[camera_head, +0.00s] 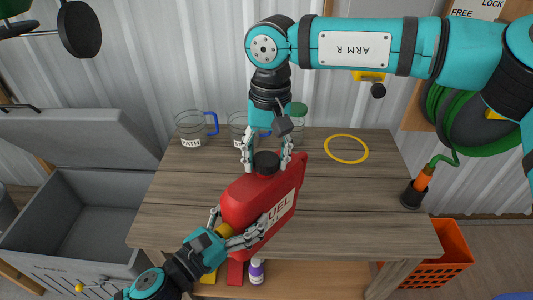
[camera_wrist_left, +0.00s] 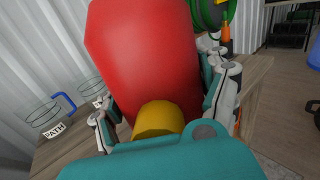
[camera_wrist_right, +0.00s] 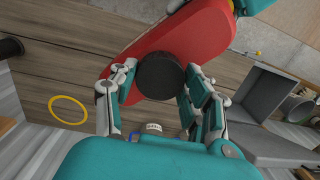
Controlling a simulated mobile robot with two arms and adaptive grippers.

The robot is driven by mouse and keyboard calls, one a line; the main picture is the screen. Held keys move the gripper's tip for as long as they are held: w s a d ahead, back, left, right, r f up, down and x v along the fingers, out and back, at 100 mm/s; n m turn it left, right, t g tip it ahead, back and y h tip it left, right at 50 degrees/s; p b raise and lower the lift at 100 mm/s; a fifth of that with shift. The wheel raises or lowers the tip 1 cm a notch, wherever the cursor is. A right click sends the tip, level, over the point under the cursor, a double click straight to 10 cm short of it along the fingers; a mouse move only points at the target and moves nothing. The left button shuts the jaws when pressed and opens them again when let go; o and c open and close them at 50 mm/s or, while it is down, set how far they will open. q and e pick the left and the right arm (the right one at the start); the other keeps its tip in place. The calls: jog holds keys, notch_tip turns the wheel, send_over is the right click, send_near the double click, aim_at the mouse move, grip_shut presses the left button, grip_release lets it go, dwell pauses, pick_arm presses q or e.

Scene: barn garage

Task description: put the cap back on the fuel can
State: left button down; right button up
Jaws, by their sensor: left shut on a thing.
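The red fuel can (camera_head: 250,200), lettered FUEL, is tilted above the front of the workbench. My left gripper (camera_head: 230,228) is shut on its lower end; the can also fills the left wrist view (camera_wrist_left: 145,50). A yellow round piece (camera_wrist_left: 158,118) shows between the left fingers. The black cap (camera_head: 266,162) is at the can's upper end, and it shows as a dark disc in the right wrist view (camera_wrist_right: 160,76). My right gripper (camera_head: 267,158) points down with its fingers parted on either side of the cap. I cannot tell whether the cap is fully seated.
Glass mugs (camera_head: 191,128) and a green-lidded jar (camera_head: 299,118) stand at the back of the wooden workbench (camera_head: 360,205). A yellow ring (camera_head: 346,149) marks bare wood to the right. A black-and-orange tool (camera_head: 415,190) stands at the right edge. An open grey chest (camera_head: 70,215) is left.

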jog(key=c, duration=0.8)
jog(key=m, duration=0.3)
jog(key=shift+m, duration=0.3)
jog(key=m, duration=0.9)
jog(key=shift+m, duration=0.4)
jog(key=m, duration=2)
jog(key=shift+f, duration=0.1)
jog(key=m, duration=0.4)
jog(key=o, duration=1.3)
